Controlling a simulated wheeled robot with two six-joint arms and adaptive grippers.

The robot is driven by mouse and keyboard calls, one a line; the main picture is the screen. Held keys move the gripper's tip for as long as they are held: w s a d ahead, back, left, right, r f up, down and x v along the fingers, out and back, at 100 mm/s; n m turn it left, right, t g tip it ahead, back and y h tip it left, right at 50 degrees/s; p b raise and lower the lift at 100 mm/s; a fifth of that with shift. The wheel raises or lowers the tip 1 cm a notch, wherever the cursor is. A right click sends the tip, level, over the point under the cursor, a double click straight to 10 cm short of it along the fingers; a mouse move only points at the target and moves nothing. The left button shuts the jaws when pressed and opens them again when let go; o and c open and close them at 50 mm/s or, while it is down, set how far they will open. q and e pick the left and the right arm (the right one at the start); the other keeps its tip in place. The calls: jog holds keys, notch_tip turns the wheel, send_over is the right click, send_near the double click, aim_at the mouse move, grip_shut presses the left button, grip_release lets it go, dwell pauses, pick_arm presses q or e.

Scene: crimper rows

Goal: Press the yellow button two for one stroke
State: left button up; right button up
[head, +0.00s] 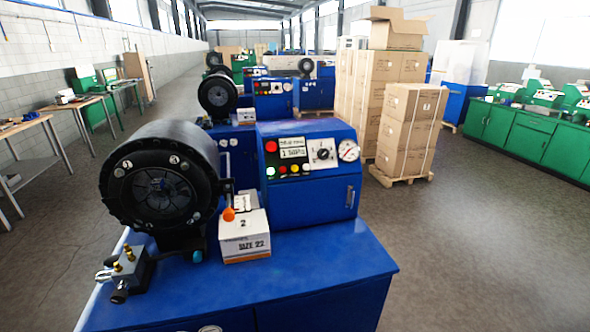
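The nearest blue crimping machine (310,195) stands in front of me with a black round crimp head (160,195) on its left. Its control panel carries a large red button (271,146), a small display, a dial (322,154) and a round gauge (348,150). A row of small coloured buttons runs along the panel's lower edge, with a yellowish button (295,168) among them; they are too small to read any numbers. A white box (245,237) marked "2" and "SIZE 22" sits in front of the panel. Neither of my grippers is in view.
An orange knob (229,214) stands by the white box. Brass fittings on a grey block (125,270) lie at the left of the blue top. More blue machines stand behind. Cartons (410,130) on pallets stand at right, green cabinets (530,135) beyond. The floor at right is clear.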

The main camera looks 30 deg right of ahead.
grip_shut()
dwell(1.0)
